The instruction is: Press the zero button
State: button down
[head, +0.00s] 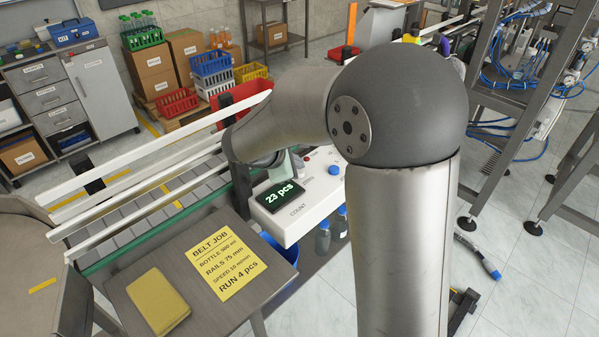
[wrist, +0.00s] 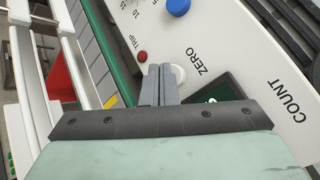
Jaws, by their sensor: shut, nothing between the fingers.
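The control box (head: 318,198) carries a lit display (head: 284,195) reading "23 pcs". In the wrist view the zero button (wrist: 180,73) is a round white button beside the ZERO label (wrist: 198,60), partly hidden by my fingers. My gripper (wrist: 160,70) is shut and empty. Its fingertips overlap the left edge of the button in the picture; I cannot tell whether they touch it. In the head view my arm hides most of the gripper and the button.
A red button (wrist: 142,57) by the TRIP label lies close to the fingertips. A blue knob (wrist: 178,6) is farther up the panel. The conveyor (head: 150,217) with white rails runs beside the box. A yellow job sheet (head: 226,262) lies on the table in front.

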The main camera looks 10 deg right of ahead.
jog(key=shift+f+b, duration=0.6)
jog(key=shift+f, duration=0.1)
dwell(0.5)
jog(key=shift+r, duration=0.1)
jog(key=shift+w+a+r+p, duration=0.1)
jog(key=shift+r+p, duration=0.25)
jog(key=shift+r, duration=0.15)
jog(key=shift+w+a+r+p, duration=0.1)
jog(key=shift+r+p, duration=0.2)
jog(key=shift+r, duration=0.3)
jog(key=shift+w+r+p, duration=0.1)
jog(key=shift+r+p, duration=0.5)
jog(key=shift+p, duration=0.05)
jog(key=shift+d+r+p, duration=0.1)
jog(key=shift+r+p, duration=1.1)
jog(key=shift+r, duration=0.55)
jog(key=shift+f, duration=0.1)
